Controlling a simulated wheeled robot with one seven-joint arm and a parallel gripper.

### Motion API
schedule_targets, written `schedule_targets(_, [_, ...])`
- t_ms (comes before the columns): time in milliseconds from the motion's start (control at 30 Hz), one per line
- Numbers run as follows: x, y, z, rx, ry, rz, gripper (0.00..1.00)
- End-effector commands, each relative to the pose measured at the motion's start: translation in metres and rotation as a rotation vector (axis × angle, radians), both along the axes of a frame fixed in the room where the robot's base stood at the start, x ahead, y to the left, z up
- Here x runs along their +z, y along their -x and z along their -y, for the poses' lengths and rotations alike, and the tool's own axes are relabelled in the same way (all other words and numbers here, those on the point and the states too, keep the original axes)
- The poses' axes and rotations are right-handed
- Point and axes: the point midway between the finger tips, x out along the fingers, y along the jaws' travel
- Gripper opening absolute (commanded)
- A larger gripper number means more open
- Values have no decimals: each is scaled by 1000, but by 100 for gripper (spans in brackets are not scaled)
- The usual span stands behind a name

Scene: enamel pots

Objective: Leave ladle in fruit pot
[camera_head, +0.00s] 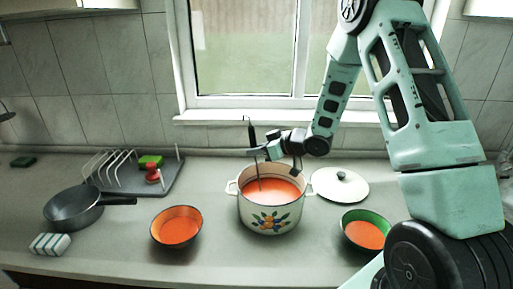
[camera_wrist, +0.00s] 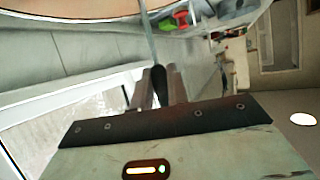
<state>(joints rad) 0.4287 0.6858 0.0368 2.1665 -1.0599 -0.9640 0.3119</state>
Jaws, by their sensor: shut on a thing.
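The fruit pot (camera_head: 270,215) is cream enamel with painted fruit on its side and stands on the counter with orange soup in it. The ladle (camera_head: 251,132) is upright, its dark handle above and its thin shaft going down into the soup; its bowl is hidden. My gripper (camera_head: 259,152) is above the pot's back left rim and is shut on the ladle's handle. In the wrist view the fingers (camera_wrist: 158,88) close on the dark handle, and the ladle's shaft (camera_wrist: 148,40) runs on toward the pot and its soup (camera_wrist: 60,9).
A bowl of orange soup (camera_head: 177,228) stands left of the pot, and a green-lined bowl (camera_head: 366,232) stands right. A white lid (camera_head: 340,185) lies behind right. A dark pan (camera_head: 74,207), a sponge (camera_head: 50,244) and a dish rack (camera_head: 130,172) are at left. The window is behind.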

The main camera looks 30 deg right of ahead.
Motion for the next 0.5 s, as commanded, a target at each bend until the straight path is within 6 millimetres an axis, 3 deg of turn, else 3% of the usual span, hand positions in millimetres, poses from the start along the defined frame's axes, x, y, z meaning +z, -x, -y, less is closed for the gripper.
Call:
schedule_targets(467, [-8, 0, 0, 0, 0, 2, 0])
schedule_targets(500, [-8, 0, 0, 0, 0, 2, 27])
